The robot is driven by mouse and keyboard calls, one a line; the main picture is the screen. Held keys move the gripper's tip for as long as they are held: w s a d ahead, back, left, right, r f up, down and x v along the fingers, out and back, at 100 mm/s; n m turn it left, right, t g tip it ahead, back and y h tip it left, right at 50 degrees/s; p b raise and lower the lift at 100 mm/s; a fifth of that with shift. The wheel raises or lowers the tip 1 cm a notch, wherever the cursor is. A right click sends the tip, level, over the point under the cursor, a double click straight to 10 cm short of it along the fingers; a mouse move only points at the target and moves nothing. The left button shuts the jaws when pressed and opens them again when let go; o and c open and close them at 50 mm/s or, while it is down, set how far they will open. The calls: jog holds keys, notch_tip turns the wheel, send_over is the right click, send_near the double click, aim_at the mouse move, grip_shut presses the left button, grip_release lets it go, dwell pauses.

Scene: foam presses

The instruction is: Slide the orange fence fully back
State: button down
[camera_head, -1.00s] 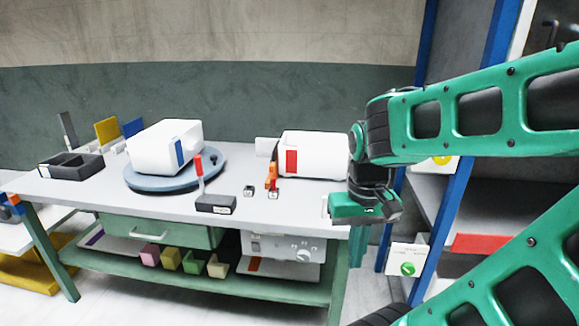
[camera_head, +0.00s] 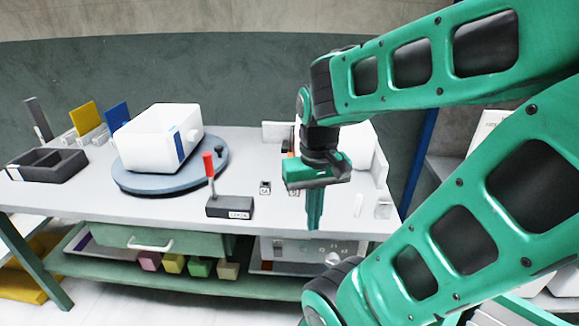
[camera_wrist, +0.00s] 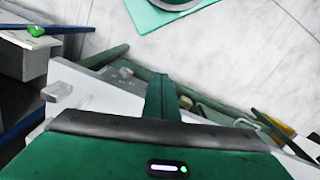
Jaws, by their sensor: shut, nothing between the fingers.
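My gripper (camera_head: 314,222) is shut and empty, its fingers pointing down in front of the table's front edge, at the right part of the bench. Its shut fingers also show in the wrist view (camera_wrist: 161,98). The orange fence (camera_head: 290,153) is mostly hidden behind my gripper and wrist in the head view; only a thin sliver shows, beside the white block (camera_head: 358,150) at the back right. I cannot tell how far back the fence sits. The wrist view does not show it.
A white box (camera_head: 165,132) sits on a blue-grey turntable (camera_head: 205,178). A red-handled lever (camera_head: 209,167) rises from a dark labelled base (camera_head: 230,207). A dark tray (camera_head: 58,172) lies at the left. Two small dark labelled pieces sit near the front. The table's left front is clear.

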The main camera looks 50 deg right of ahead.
jog(key=w+d+m+t, duration=0.1)
jog(key=w+d+t, duration=0.3)
jog(key=d, duration=0.5)
jog(key=w+d+t, duration=0.1)
jog(key=w+d, duration=0.5)
jog(key=d, duration=0.2)
jog(key=w+d+m+t, duration=0.1)
jog(key=w+d+t, duration=0.2)
jog(key=w+d, duration=0.45)
jog(key=w+f, duration=0.1)
jog(key=f, duration=0.1)
jog(key=w+f, duration=0.1)
jog(key=f, duration=0.2)
jog(key=w+d+f, duration=0.1)
jog(key=f, duration=0.2)
jog(key=shift+w+d+f, duration=0.1)
jog(key=shift+w, duration=0.3)
jog(key=w+a, duration=0.2)
jog(key=shift+w+f, duration=0.2)
jog(key=shift+w, duration=0.1)
jog(key=shift+w+a, duration=0.3)
jog(key=shift+w, duration=0.15)
